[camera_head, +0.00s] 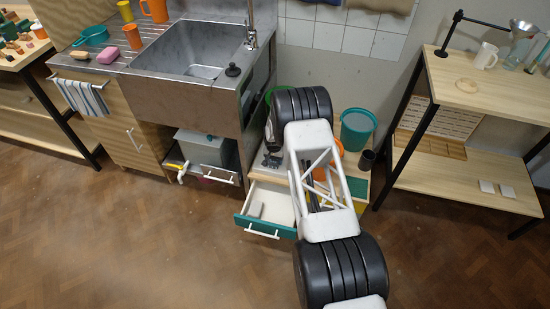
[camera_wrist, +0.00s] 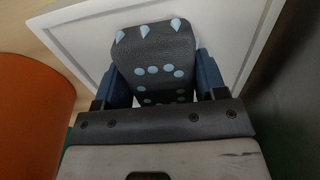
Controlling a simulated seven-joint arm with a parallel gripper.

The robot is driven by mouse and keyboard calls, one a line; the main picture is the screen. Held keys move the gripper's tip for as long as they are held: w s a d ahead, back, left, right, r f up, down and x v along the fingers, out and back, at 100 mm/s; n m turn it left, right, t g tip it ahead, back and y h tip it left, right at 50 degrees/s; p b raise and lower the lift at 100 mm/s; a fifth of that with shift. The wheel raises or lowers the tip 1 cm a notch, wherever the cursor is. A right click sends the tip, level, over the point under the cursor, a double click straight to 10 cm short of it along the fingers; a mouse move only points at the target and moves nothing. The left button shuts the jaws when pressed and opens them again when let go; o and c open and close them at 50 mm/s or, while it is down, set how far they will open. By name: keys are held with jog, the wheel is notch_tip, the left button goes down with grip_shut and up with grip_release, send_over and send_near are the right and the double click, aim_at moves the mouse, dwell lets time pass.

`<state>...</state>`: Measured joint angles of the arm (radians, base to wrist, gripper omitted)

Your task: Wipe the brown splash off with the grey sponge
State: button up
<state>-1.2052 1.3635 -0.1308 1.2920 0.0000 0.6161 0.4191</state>
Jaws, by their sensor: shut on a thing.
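The sponge sits between the two blue fingers. Behind it in the wrist view is a white tray-like surface (camera_wrist: 228,28) with a raised rim; I cannot tell whether the sponge touches it. In the head view my arm hides most of the gripper and the sponge. I cannot make out the brown splash in either view.
An orange bucket (camera_wrist: 32,110) stands left in the wrist view. In the head view, a teal bucket (camera_head: 357,129) and dark cup (camera_head: 366,160) stand right of my arm. A teal-fronted drawer (camera_head: 265,227) is open below. The sink (camera_head: 195,50) is upper left.

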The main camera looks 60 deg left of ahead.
jog(key=shift+d+r, duration=0.1)
jog(key=shift+w+f, duration=0.1)
jog(key=shift+f, duration=0.1)
jog(key=shift+w+a+r, duration=0.15)
jog(key=shift+a+r, duration=0.05)
jog(key=shift+a, duration=0.1)
jog(key=shift+w+a+f, duration=0.15)
jog(key=shift+w+a+r, duration=0.2)
jog(key=shift+w+a+f, duration=0.1)
jog(key=shift+w+f, duration=0.05)
jog(key=shift+w+a+r, duration=0.2)
jog(key=shift+a+r, duration=0.05)
jog(key=shift+w+a+f, duration=0.2)
jog(key=shift+w+a, duration=0.05)
jog(key=shift+w, duration=0.05)
jog(key=shift+w+a+r, duration=0.1)
jog(key=shift+w+a, duration=0.35)
jog(key=shift+a, duration=0.05)
jog(key=shift+w+a+f, duration=0.2)
jog(key=shift+w+a, duration=0.05)
jog(key=shift+w+a+r, duration=0.15)
jog(key=shift+w+a, duration=0.55)
notch_tip(320, 180, up, 8)
